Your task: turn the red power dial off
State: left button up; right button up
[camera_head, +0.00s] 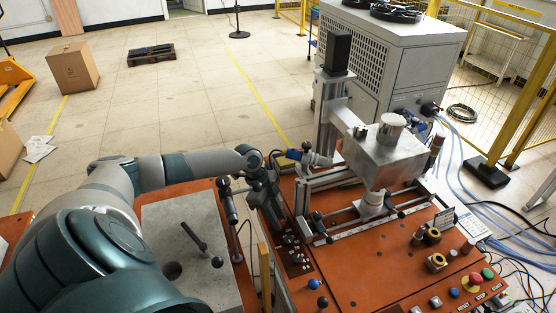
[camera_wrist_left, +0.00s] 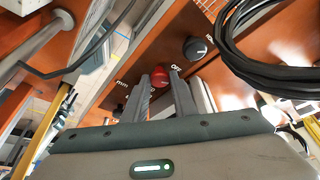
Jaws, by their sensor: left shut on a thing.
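The red power dial (camera_wrist_left: 159,77) shows in the left wrist view on the orange panel, near printed "OFF" and "min" marks. My left gripper (camera_wrist_left: 162,86) has one finger on each side of the dial and is shut on it. In the head view, my left gripper (camera_head: 285,229) reaches down to the panel left of the metal machine. The dial cannot be made out there, as the gripper hides that spot. The dial's exact pointer angle cannot be read. My right gripper is not in view.
A black dial (camera_wrist_left: 195,48) sits close by on the same panel, with a black cable coil (camera_wrist_left: 262,72) to its right. The metal machine (camera_head: 384,158) stands right of my gripper. A grey block (camera_head: 190,215) with a black handle lies to the left.

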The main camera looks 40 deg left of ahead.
pick_arm(q)
jog(key=n+t, duration=0.1)
jog(key=n, duration=0.2)
jog(key=shift+s+y, duration=0.1)
jog(key=shift+y, duration=0.2)
jog(key=shift+d+n, duration=0.1)
jog(key=shift+n, duration=0.3)
jog(key=o, duration=1)
jog(key=shift+o, duration=0.2)
jog(key=shift+r, duration=0.1)
